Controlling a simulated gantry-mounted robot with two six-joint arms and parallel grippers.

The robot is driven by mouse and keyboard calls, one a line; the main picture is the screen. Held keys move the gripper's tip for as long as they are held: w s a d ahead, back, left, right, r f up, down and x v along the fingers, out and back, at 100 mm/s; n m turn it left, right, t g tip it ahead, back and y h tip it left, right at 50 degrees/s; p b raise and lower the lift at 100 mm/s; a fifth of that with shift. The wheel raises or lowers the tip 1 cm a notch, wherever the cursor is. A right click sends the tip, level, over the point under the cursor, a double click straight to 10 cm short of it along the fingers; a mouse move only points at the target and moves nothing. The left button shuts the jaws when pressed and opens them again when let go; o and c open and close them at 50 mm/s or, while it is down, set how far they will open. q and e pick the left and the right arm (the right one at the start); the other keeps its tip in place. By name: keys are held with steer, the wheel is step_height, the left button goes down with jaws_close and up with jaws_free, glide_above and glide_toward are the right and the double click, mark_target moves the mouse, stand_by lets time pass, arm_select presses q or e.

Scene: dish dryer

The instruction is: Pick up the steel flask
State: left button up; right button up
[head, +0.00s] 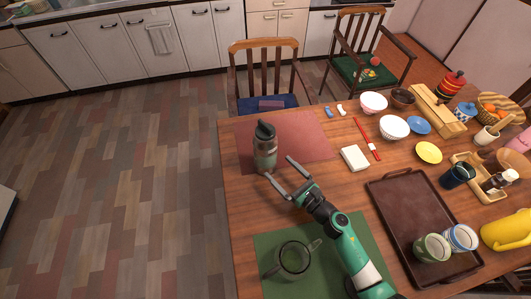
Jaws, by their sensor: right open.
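The steel flask (264,150) stands upright on the red placemat (305,137) near the left side of the table. It has a dark lid and a grey-green body. I cannot tell whether either finger touches the flask. Nothing is between the fingers that I can make out apart from the flask's near side. My left gripper is not in view.
A brown tray (405,200) with two cups lies to the right. A white block (355,157), bowls, plates and a yellow jug (507,231) fill the right side. The table's left edge is close to the flask.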

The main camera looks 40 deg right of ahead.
mark_target(272, 155)
steer(key=w, duration=0.4)
steer(key=shift+w+b, duration=0.15)
steer(key=shift+b, duration=0.2)
steer(key=shift+r, duration=0.1)
steer(key=c, duration=1.5)
steer(key=shift+r, duration=0.1)
jaws_close()
steer(key=shift+r, duration=0.1)
steer(key=shift+r+p, duration=0.6)
steer(key=shift+p, duration=0.1)
step_height(272, 155, up, 3)
steer(key=shift+a+f+p, duration=0.15)
steer(key=shift+f+p, duration=0.05)
steer(key=shift+p, duration=0.95)
steer(key=s+a+r+p, duration=0.8)
steer(key=a+r, duration=0.1)
steer(key=a, duration=0.2)
steer(key=shift+s, duration=0.15)
